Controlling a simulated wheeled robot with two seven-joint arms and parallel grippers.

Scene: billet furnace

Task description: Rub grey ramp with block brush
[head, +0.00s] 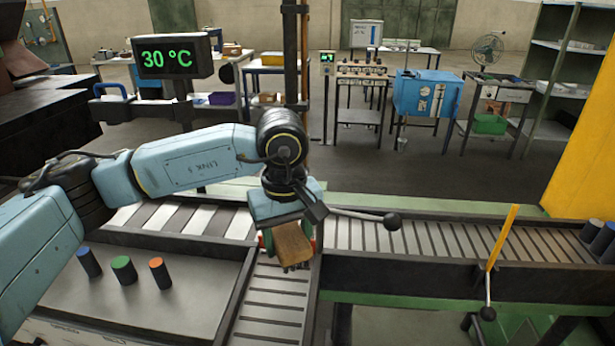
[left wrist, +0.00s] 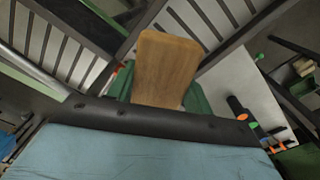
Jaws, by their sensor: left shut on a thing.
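The block brush (head: 292,243) has a brown wooden block with dark bristles below it. My left gripper (head: 288,228) points down and is shut on it, and the green fingers show beside the block. In the left wrist view the wooden block (left wrist: 166,70) stands out between the green fingers. The grey ramp (head: 268,313), with dark cross slats, runs toward me below the brush. The brush is over its upper end. I cannot tell whether the bristles touch it. My right gripper is not in view.
Blue, green and orange-topped cylinders (head: 124,270) stand on the grey tray (head: 190,312) left of the ramp. A slatted conveyor (head: 440,240) runs to the right, with a black-knobbed lever (head: 362,216) and a yellow lever (head: 503,238). A 30 °C display (head: 174,57) stands behind my arm.

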